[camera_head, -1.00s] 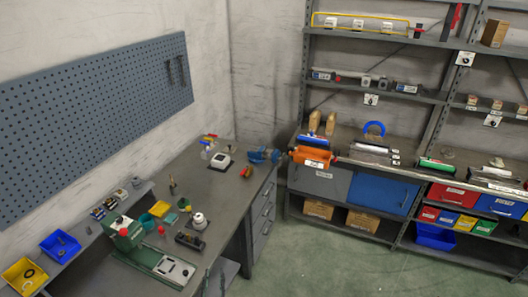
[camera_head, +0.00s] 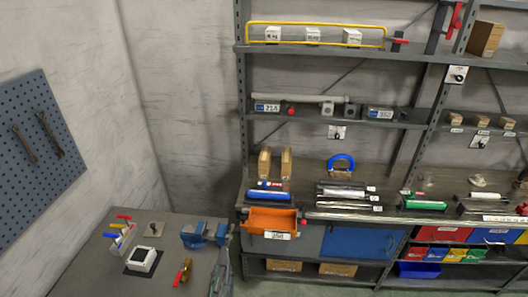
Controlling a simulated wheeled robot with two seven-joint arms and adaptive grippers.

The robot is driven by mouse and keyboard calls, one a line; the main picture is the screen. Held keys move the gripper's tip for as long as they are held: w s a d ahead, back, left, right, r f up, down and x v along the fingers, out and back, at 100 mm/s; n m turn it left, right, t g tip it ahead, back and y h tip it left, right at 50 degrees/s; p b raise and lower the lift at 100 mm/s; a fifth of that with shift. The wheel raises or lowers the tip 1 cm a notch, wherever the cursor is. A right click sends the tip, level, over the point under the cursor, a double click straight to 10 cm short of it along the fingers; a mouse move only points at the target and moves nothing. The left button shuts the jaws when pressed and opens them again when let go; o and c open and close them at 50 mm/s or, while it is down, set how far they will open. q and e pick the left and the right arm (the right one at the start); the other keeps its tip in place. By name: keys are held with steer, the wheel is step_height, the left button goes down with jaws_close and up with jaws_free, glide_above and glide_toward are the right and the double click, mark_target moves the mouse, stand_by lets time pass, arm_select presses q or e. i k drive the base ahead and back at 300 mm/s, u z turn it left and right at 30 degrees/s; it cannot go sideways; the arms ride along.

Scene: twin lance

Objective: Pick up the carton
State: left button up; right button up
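Several brown cardboard-coloured boxes are in view, and I cannot tell which one is the carton. One brown box (camera_head: 486,38) stands on the top shelf at the upper right. Two brown boxes (camera_head: 284,265) (camera_head: 337,269) sit on the low shelf under the grey and blue bins. Two narrow upright tan blocks (camera_head: 264,163) stand on the shelf's worktop. My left gripper (camera_head: 222,266) appears at the bottom edge, beside the workbench's right end and apart from all the boxes. Its finger opening is unclear. My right gripper is not in view.
The workbench (camera_head: 185,225) carries a blue vise (camera_head: 205,235), a white device (camera_head: 142,259) and small tools. An orange bin (camera_head: 271,221) juts out at the rack's front. The rack (camera_head: 300,50) holds weights, rollers and coloured bins. A pegboard (camera_head: 35,150) hangs at left.

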mark_target(265, 161)
steer(key=z, duration=0.15)
steer(key=i, duration=1.2)
steer(key=z, duration=0.15)
